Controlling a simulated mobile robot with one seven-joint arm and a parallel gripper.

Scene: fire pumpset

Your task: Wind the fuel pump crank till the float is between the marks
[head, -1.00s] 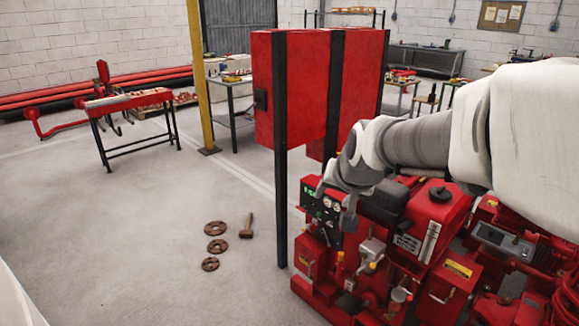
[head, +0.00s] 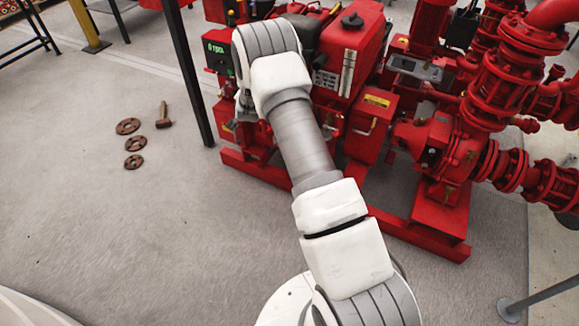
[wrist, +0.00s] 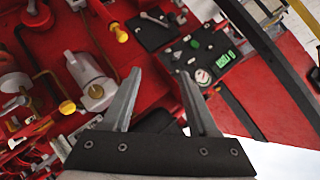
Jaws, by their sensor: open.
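My gripper (wrist: 158,75) is open and empty in the wrist view, its two grey fingers over the red pumpset. A grey metal casting with a round boss (wrist: 92,85) lies left of the fingers; I cannot tell if it is the fuel pump. A small grey lever (wrist: 153,18) sits on a black plate beyond the fingertips; I cannot tell if it is the crank. In the head view my arm hides most of the gripper and that area. The red tank (head: 337,42) has a black cap and a pale upright sight strip (head: 347,72); the float cannot be made out.
A panel with a green display (wrist: 223,58) and a round gauge (wrist: 203,77) is right of the fingers. Yellow-tipped fittings (wrist: 67,107) stand nearby. A black post (head: 190,70) rises left of the pumpset. Rusty discs (head: 128,126) and a hammer (head: 163,115) lie on otherwise open floor.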

